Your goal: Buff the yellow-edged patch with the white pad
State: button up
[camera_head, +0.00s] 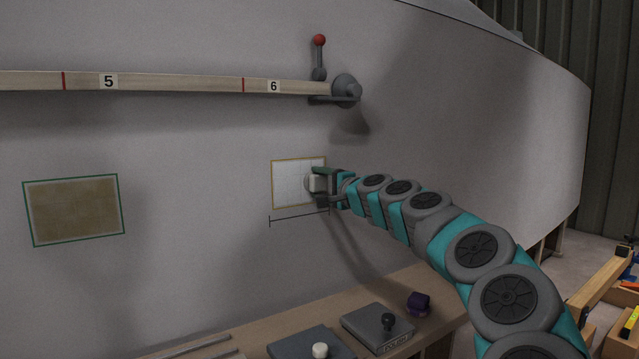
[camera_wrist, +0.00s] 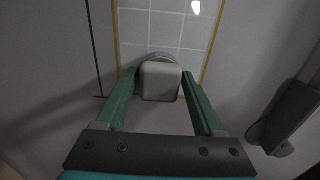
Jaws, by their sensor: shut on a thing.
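The yellow-edged patch (camera_head: 291,185) is a pale, gridded square on the grey hull wall in the head view. It also shows in the wrist view (camera_wrist: 163,27) as light tiles between two yellow lines. My gripper (camera_head: 320,184) is at the patch's right part in the head view. In the wrist view my gripper (camera_wrist: 164,90) is shut on the white pad's pale block (camera_wrist: 160,82). The pad's round far end lies at the patch; whether it touches the surface I cannot tell. The pad's working face is hidden.
A green-edged brown patch (camera_head: 75,210) is at left. A numbered wooden rail (camera_head: 180,83) with a red-knobbed lever (camera_head: 319,55) runs above. Below, a bench (camera_head: 420,284) holds a purple item (camera_head: 418,303), a black-knobbed block (camera_head: 378,328) and a white-knobbed one (camera_head: 312,345).

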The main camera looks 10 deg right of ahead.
aim_at(312, 206)
jog(key=shift+f+b, duration=2.45)
jog(key=shift+f, duration=0.8)
jog(key=o, duration=0.7)
jog(key=shift+c, duration=0.2)
jog(key=c, duration=0.7)
jog(key=shift+o, duration=0.2)
jog(key=shift+s+d, duration=0.15)
jog(key=shift+s, duration=0.05)
jog(key=shift+s+d, duration=0.1)
jog(key=shift+s, duration=0.35)
jog(key=shift+v, duration=2.5)
